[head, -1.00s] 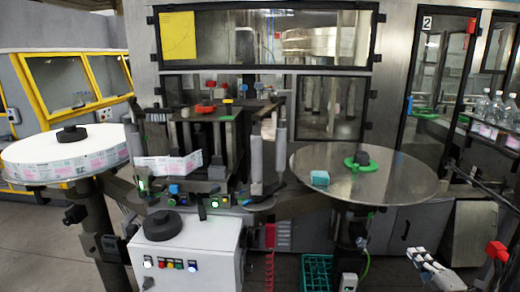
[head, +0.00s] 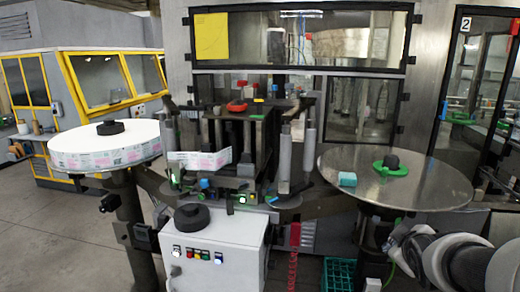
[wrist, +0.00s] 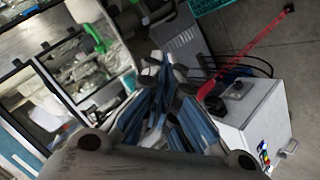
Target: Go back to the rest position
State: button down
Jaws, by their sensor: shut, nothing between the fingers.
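My gripper (wrist: 165,75) shows in the middle of the wrist view, its fingers together with nothing between them. It hangs over the area beside the white control box (wrist: 255,115) and touches nothing that I can make out. In the head view my arm reaches in at the lower right, in front of the right-hand steel disc (head: 430,190). The gripper's fingers cannot be made out there.
A label reel (head: 105,148) lies on the left turntable. A teal block (head: 347,179) and a green clamp (head: 391,169) sit on the steel disc. The white control box (head: 215,250) stands at front centre, a green crate (head: 339,274) right of it. Floor at left is clear.

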jog(key=s+a+f+m+g+y, duration=0.1)
jog(key=s+a+m+g+y, duration=0.1)
jog(key=s+a, duration=0.8)
jog(key=s+a+f+m+g+y, duration=0.2)
jog(key=s+a+m+g, duration=0.1)
jog(key=s+a, duration=0.7)
jog(key=s, duration=0.4)
jog(key=shift+s+m, duration=0.2)
jog(key=shift+m, duration=0.2)
jog(key=shift+a, duration=0.1)
